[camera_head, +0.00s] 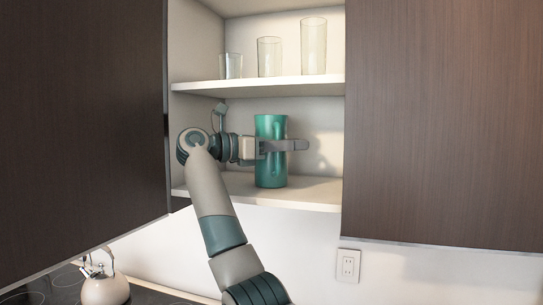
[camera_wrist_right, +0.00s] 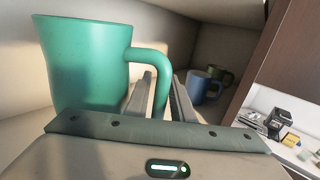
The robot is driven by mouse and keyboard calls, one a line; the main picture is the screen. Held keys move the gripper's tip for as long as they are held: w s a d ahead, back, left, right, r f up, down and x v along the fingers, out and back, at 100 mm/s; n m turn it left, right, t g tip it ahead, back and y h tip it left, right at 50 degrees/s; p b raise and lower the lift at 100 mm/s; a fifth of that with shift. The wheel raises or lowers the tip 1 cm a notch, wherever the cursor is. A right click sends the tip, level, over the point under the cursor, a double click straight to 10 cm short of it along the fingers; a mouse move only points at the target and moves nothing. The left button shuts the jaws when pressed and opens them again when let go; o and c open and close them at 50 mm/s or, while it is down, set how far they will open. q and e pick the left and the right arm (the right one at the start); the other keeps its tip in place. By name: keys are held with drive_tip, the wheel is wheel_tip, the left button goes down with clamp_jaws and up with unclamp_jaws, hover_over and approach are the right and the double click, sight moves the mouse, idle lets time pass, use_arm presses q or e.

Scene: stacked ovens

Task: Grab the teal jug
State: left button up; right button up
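The teal jug (camera_head: 268,174) stands upright on the lower cabinet shelf. It also shows large at the left of the right wrist view (camera_wrist_right: 85,65), with its handle toward the gripper. My right gripper (camera_head: 303,145) reaches across the front of the jug in the head view. In the wrist view, the two fingers of my right gripper (camera_wrist_right: 163,84) stand apart, one on each side of the handle, with a small gap visible. The jug's middle is partly hidden by the fingers in the head view. My left gripper is not in view.
Several clear glasses (camera_head: 269,57) stand on the upper shelf (camera_head: 290,85). Dark cabinet doors flank the opening, the left one (camera_head: 80,110) swung outward. A blue mug (camera_wrist_right: 203,86) shows beyond the fingers in the wrist view. A kettle (camera_head: 104,288) sits below left.

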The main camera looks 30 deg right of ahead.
clamp_jaws()
drive_tip(key=shift+r, duration=0.1)
idle(1.3)
